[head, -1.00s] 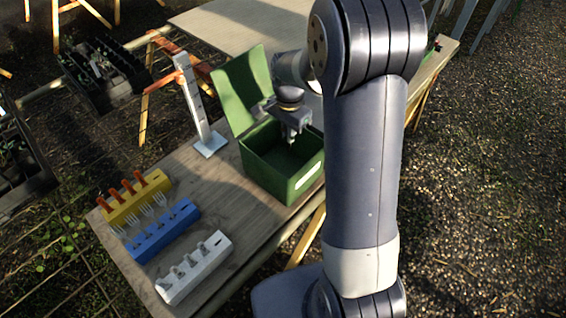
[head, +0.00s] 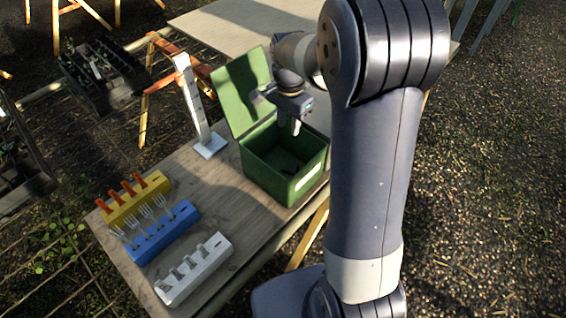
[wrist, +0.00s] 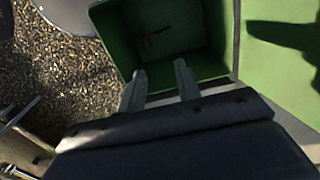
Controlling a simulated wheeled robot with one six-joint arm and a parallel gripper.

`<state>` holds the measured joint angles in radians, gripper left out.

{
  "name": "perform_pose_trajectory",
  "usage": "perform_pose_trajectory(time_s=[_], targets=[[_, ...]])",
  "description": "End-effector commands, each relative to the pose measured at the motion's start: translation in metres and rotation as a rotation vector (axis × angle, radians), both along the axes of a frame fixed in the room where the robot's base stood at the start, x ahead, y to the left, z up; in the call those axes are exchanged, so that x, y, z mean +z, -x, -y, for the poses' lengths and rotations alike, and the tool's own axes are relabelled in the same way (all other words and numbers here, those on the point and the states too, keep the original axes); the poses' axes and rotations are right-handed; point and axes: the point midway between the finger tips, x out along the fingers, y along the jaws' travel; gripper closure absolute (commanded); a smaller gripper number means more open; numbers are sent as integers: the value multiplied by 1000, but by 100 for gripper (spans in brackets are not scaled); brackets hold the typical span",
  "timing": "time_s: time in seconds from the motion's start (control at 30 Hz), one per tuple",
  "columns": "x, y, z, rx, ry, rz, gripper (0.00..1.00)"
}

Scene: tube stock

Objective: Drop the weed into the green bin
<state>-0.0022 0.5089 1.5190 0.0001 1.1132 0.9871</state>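The green bin (head: 262,178) stands open on the wooden table, its lid (head: 246,92) tilted back. In the wrist view the green bin (wrist: 215,35) lies just beyond my fingers. My gripper (head: 290,128) hangs above the bin's mouth. In the wrist view my gripper (wrist: 160,70) has its two fingers apart with nothing between them. In the head view the bin's inside is dark and the thing is hard to make out.
A yellow block with orange-handled tools (head: 138,201), a blue block with forks (head: 160,234) and a white slotted block (head: 194,270) stand at the table's front left. A white upright post (head: 197,110) stands left of the bin. Dark planter crates (head: 100,72) lie beyond.

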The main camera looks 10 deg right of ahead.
Motion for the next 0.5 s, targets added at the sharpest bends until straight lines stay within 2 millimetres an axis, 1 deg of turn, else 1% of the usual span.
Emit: perform_pose_trajectory(time_s=[0.03, 0.2, 0.33, 0.5], targets=[[12, -1, 0, 0, 0, 6, 68], [42, -1, 0, 0, 0, 4, 68], [56, 0, 0, 0, -1, 1, 68], [63, 0, 0, 0, 0, 0, 68]])
